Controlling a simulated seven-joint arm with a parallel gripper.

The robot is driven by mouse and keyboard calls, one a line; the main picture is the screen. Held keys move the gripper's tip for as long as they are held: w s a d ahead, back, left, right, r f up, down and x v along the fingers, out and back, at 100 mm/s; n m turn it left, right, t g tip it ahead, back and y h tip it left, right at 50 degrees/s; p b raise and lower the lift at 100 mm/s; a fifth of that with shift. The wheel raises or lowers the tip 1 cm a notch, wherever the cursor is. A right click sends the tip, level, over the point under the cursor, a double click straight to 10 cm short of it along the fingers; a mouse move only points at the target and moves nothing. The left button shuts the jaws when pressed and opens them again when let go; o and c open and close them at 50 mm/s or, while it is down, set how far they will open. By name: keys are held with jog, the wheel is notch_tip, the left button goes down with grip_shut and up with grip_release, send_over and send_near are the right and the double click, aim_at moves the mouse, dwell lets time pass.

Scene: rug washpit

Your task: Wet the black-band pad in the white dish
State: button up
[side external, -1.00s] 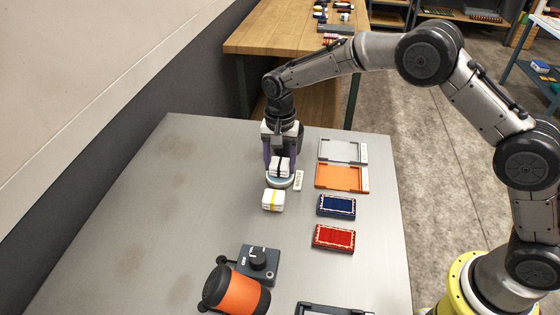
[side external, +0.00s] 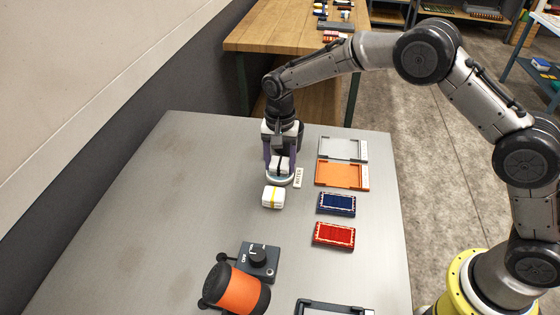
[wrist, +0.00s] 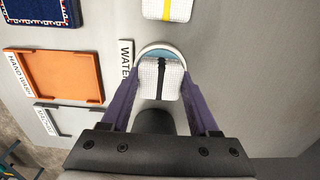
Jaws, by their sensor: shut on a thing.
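The black-band pad (wrist: 147,82) is a white block with a dark stripe. My gripper (wrist: 160,92) is shut on it, one purple finger on each side. The pad is at the white dish (wrist: 165,47), over its pale blue inside. Whether its underside touches the water cannot be seen. In the side view, the pad (side external: 277,167) is held upright between the fingers, low at the dish (side external: 281,181), whose rim is partly hidden. A WATER label (wrist: 125,66) lies beside the dish.
A white pad with a yellow band (side external: 273,197) sits just in front of the dish. Orange (side external: 340,176) and grey (side external: 341,150) trays, a blue rug (side external: 336,204) and a red rug (side external: 333,235) lie to the right. The table's left side is clear.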

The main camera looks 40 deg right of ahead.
aim_at(281, 160)
jog(key=shift+r, duration=3.5)
jog(key=shift+d, duration=0.2)
jog(key=s+d+f+n, duration=0.1)
jog(key=s+d+n, duration=0.1)
jog(key=d, duration=0.2)
jog(key=s+d+f+n, duration=0.1)
jog(key=s+d+n, duration=0.1)
jog(key=d, duration=0.3)
jog(key=s+d+f+n, duration=0.1)
jog(key=s+d, duration=0.2)
jog(key=d, duration=0.2)
jog(key=shift+f+n, duration=0.35)
jog(key=shift+n, duration=0.05)
jog(key=shift+s+f+n, duration=0.3)
jog(key=shift+f+n, duration=0.15)
jog(key=shift+n, duration=0.55)
jog(key=shift+w+n, duration=0.15)
jog(key=shift+n, duration=0.45)
